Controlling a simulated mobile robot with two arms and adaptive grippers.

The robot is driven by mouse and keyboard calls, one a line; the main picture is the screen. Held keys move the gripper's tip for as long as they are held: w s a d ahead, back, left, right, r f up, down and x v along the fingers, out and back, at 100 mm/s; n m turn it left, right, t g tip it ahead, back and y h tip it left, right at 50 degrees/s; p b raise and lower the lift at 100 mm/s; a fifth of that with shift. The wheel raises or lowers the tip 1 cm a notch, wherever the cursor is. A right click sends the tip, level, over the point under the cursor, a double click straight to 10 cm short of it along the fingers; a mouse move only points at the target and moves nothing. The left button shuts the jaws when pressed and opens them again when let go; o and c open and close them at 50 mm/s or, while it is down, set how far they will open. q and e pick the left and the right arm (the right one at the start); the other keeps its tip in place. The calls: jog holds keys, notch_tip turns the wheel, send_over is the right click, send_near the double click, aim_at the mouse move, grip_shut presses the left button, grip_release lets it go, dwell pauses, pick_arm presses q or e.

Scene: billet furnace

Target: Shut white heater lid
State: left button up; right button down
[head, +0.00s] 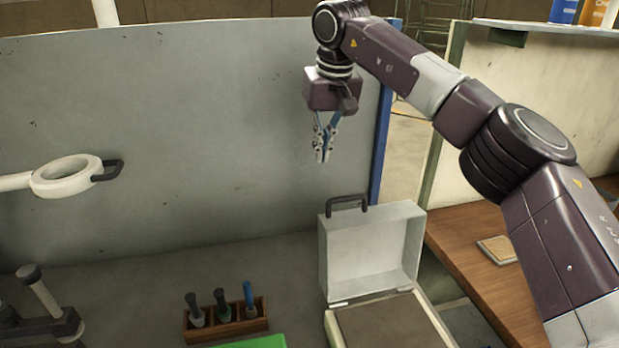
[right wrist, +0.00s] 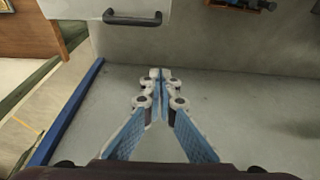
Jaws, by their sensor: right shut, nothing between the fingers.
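The white heater (head: 378,317) stands on the bench at the lower middle of the head view. Its lid (head: 372,250) is open and stands upright at the back, with a dark handle (head: 346,203) on its top edge. My right gripper (head: 322,158) is shut and empty, above and behind the lid, apart from it. In the right wrist view the gripper fingers (right wrist: 161,78) meet, and the dark handle (right wrist: 132,18) and part of the white lid (right wrist: 90,9) show at the top. My left gripper is not in view.
A wooden rack (head: 226,319) with several dark and blue handled tools stands left of the heater. A white ring with a dark handle (head: 66,176) is at the left. A grey panel (head: 200,130) stands behind the bench. A wooden table (head: 480,262) is at the right.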

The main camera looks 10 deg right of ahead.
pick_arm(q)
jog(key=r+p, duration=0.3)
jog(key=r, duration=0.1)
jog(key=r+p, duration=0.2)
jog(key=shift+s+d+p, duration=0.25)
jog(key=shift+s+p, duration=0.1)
pick_arm(e)
notch_tip(320, 180, down, 9)
jog(key=s+d, duration=0.1)
jog(key=s, duration=0.1)
jog(key=shift+s+r, duration=0.15)
jog(key=shift+r, duration=0.05)
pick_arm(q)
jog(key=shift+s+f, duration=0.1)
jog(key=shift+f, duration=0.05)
pick_arm(e)
jog(key=shift+s, duration=0.1)
